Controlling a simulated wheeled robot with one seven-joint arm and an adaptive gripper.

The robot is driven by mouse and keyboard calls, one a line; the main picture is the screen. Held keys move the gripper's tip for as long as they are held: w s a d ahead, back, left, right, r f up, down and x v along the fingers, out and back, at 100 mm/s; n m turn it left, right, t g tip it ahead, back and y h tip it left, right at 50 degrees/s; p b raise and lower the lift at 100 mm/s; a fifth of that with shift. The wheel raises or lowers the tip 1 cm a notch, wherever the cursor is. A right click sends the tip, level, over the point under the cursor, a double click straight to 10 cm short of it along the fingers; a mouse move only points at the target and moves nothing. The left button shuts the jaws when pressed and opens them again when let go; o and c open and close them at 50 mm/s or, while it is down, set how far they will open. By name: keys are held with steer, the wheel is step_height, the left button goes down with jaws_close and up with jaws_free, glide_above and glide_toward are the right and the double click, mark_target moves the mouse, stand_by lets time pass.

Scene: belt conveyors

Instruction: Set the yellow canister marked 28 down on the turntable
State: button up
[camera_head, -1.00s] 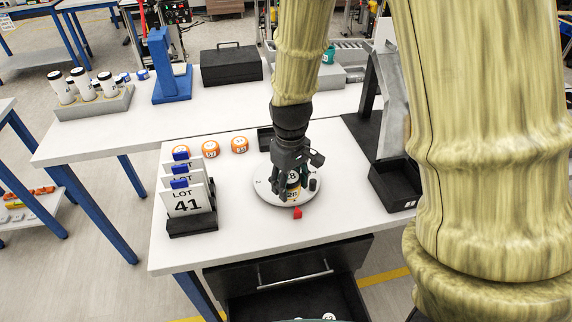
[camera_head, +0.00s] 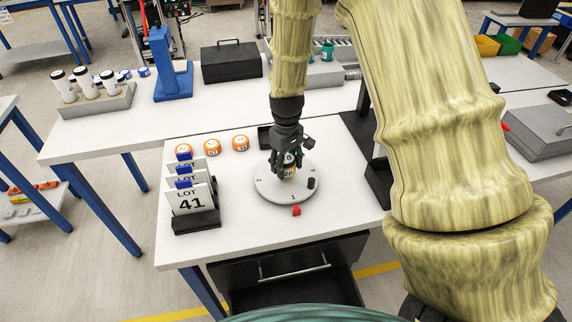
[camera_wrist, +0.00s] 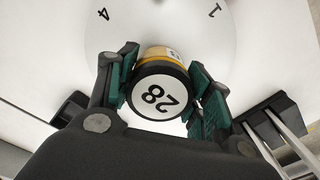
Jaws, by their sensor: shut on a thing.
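The yellow canister marked 28 (camera_wrist: 160,98) has a black rim and a white top with the number on it. In the head view the canister (camera_head: 289,170) is upright at the turntable, partly hidden by my gripper. My gripper (camera_head: 286,166) is shut on it from above; in the wrist view its green-padded fingers sit on both sides of the canister. The turntable (camera_head: 268,190) is a round pale disc with numbered positions; it also shows in the wrist view (camera_wrist: 225,50). I cannot tell whether the canister's base touches the disc.
Lot cards (camera_head: 191,200) stand left, several orange-sided round containers (camera_head: 212,147) behind. A black bin (camera_head: 379,180) is right, partly hidden by my arm.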

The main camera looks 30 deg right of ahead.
mark_target(287, 158)
steer(key=shift+f, duration=0.65)
steer(key=shift+f, duration=0.2)
steer(key=o, duration=1.1)
steer(key=shift+r, duration=0.3)
steer(key=shift+r+b, duration=1.75)
steer(key=shift+r, duration=4.15)
